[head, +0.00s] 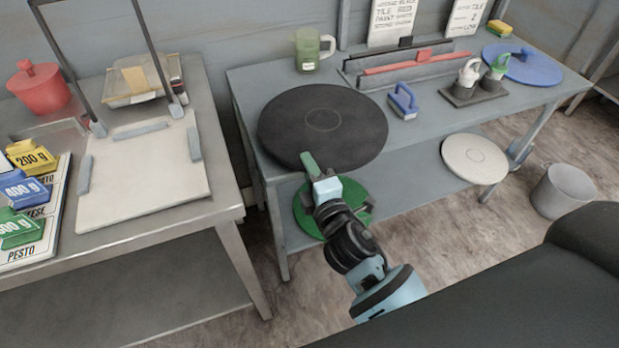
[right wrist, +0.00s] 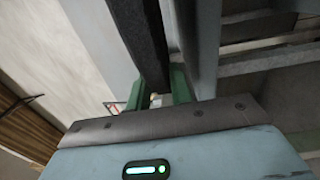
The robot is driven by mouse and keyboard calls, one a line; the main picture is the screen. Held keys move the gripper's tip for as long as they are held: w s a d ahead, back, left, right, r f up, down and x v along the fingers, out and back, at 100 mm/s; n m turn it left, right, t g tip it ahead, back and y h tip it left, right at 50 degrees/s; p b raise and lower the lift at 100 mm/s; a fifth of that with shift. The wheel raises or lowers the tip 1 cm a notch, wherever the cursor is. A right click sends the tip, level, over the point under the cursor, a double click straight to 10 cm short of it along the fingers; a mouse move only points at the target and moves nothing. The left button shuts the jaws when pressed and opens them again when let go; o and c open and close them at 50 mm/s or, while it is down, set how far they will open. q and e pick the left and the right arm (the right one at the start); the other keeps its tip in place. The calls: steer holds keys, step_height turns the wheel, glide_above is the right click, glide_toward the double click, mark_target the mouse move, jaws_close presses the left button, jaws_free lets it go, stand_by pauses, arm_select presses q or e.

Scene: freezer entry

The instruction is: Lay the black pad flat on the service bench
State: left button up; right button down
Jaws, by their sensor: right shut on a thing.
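The black pad (head: 318,121) is a large round disc with a faint ring at its centre. In the head view it is over the left part of the grey service bench (head: 425,118), its near rim at the bench's front edge. My right gripper (head: 309,162) is shut on that near rim. In the right wrist view the pad (right wrist: 142,40) shows edge-on as a dark strip running between the green fingers (right wrist: 157,92). I cannot tell whether its underside touches the bench all over. My left gripper is not in view.
A green mug (head: 308,50) stands behind the pad, and a blue-handled brush (head: 403,101) is close to its right. A green disc (head: 306,214) and a white disc (head: 475,159) lie lower down. A steel table (head: 225,195) stands left; a bucket (head: 563,190) is right.

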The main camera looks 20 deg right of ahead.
step_height(320, 180, down, 4)
steer(key=shift+r+b, duration=0.15)
steer(key=shift+b, duration=0.55)
steer(key=c, duration=1.3)
jaws_free()
steer(key=shift+o, duration=0.2)
steer(key=s+b, duration=0.1)
steer(key=s, duration=1.1)
steer(key=shift+d, duration=0.25)
